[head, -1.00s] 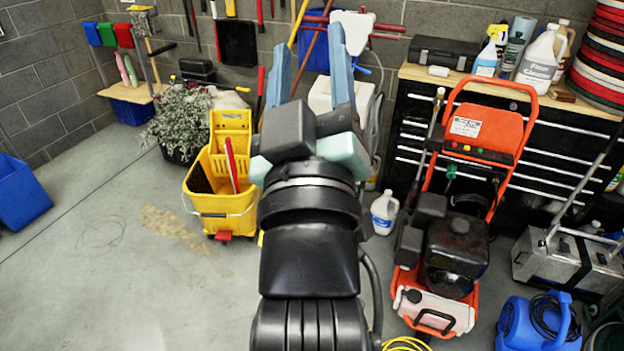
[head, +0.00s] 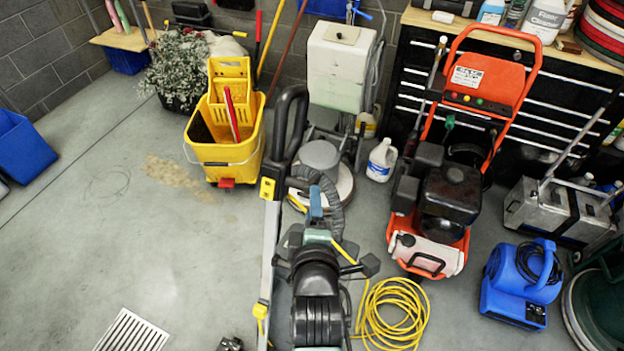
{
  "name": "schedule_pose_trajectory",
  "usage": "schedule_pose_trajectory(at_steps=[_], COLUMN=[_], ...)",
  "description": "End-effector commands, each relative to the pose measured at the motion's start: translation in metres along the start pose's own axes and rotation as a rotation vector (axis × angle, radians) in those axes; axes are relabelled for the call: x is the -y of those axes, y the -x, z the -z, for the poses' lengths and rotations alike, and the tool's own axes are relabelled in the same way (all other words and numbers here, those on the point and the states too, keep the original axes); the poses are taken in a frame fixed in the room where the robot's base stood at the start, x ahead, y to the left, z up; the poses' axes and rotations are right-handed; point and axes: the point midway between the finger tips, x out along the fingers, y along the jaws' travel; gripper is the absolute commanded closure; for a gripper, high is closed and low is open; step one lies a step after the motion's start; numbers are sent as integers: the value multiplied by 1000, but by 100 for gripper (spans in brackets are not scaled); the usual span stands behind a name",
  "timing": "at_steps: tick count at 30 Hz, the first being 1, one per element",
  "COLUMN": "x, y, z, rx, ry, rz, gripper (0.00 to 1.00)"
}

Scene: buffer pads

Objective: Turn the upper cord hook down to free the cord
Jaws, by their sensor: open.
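A yellow fitting just below the loop looks like the upper cord hook (head: 267,188). A second yellow fitting, apparently the lower hook (head: 261,311), sits further down the pole. A yellow cord (head: 395,312) lies coiled on the floor to the right. Whether any cord loops over the upper hook is too small to tell.
A yellow mop bucket (head: 222,155) is at left, an orange pressure washer (head: 480,85) and blue blower (head: 520,285) at right.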

Motion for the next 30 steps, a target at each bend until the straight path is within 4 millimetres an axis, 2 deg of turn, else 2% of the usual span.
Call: schedule_pose_trajectory(at_steps=[9,15,21,30], x=[-2,-2,-1,-1], y=[-51,-74,-85,-87], z=[0,0,0,0], rx=[1,0,0,0], ry=[-4,-3,-2,-2], rz=[-1,-1,-2,-1], gripper=[45,45,45,45])
